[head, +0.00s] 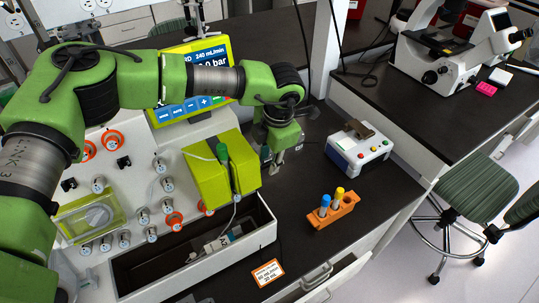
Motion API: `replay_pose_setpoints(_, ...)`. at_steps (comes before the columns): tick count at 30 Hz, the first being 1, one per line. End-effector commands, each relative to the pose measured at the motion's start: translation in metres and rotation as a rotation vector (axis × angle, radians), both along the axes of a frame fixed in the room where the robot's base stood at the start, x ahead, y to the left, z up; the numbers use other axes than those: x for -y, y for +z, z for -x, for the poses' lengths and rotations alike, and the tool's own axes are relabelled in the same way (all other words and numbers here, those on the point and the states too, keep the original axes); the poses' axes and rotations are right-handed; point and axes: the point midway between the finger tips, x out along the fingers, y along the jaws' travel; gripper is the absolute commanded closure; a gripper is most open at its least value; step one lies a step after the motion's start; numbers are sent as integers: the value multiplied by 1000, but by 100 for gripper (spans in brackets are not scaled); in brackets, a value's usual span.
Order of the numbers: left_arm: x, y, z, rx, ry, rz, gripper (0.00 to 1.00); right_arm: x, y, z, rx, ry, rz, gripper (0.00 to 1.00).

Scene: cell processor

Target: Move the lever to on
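The cell processor (125,150) is a white machine with a yellow-green screen (200,82) and a yellow-green block (213,172) on its front right. The screen reads 240 mL/min and a bar value. My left arm reaches in from the left, across the front of the machine. My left gripper (273,163) points down just right of the yellow-green block, over the dark counter. Its fingers are small and partly hidden, so I cannot tell whether they are open or shut. I cannot make out a lever clearly; the machine's right side is largely hidden. My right gripper is not in view.
A white tray (265,225) lies in front of the machine. An orange tube rack (327,214) with blue- and yellow-capped tubes and a small white device (356,152) with coloured buttons stand on the counter to the right. A microscope (440,50) stands on another bench.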

Motion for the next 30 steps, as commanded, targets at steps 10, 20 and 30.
replay_pose_setpoints(10, 0, -2, 0, 1, 0, 1, 88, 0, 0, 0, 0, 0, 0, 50)
replay_pose_setpoints(20, 0, -2, -1, -5, 1, 5, 100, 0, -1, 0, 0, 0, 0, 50)
replay_pose_setpoints(30, 1, 1, 0, -123, 6, 95, 100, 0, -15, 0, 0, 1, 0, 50)
